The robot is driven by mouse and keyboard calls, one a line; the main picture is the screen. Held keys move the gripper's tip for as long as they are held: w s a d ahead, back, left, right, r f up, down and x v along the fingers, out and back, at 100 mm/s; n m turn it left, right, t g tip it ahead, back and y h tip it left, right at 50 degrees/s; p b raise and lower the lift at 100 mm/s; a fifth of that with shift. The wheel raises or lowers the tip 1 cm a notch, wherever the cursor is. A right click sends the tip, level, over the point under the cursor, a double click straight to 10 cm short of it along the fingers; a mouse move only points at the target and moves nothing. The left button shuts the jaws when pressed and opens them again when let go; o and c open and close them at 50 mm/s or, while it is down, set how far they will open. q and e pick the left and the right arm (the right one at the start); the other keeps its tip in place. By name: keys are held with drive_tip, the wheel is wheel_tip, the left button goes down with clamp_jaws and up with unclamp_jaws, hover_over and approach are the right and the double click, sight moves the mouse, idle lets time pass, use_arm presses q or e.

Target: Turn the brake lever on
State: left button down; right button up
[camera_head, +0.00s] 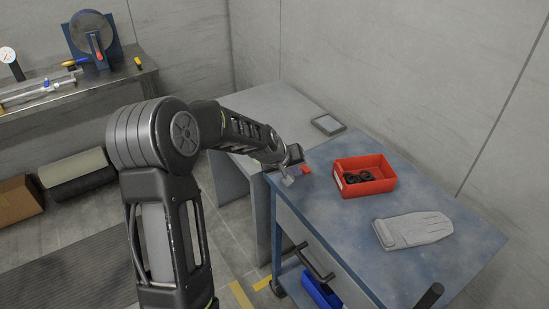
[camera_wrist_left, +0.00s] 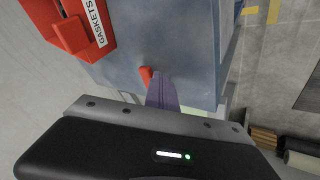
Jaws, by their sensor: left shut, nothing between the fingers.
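A small red piece (camera_head: 306,170), which looks like the brake lever, sits at the near-left corner of the blue-topped cart (camera_head: 330,218). In the left wrist view the red lever (camera_wrist_left: 146,75) shows just beside the fingertips. My left gripper (camera_head: 288,181) is at that corner, shut and empty, just left of the red piece. In the wrist view its closed fingers (camera_wrist_left: 160,90) point at the cart top next to the lever; whether they touch it I cannot tell. The lever's base is partly hidden. My right gripper is not in view.
A red bin (camera_head: 346,191) with black rings stands on the cart; its wrist-view label reads GASKETS. A grey glove (camera_head: 413,230) lies to its right. A grey table (camera_head: 262,116) with a flat tablet-like item adjoins behind. A workbench (camera_head: 110,85) with a disc device stands back left.

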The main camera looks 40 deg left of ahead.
use_arm(q)
drive_tip(key=shift+w+d, duration=0.15)
drive_tip(key=shift+d, duration=0.2)
idle(0.4)
drive_tip(key=shift+w+a, duration=0.1)
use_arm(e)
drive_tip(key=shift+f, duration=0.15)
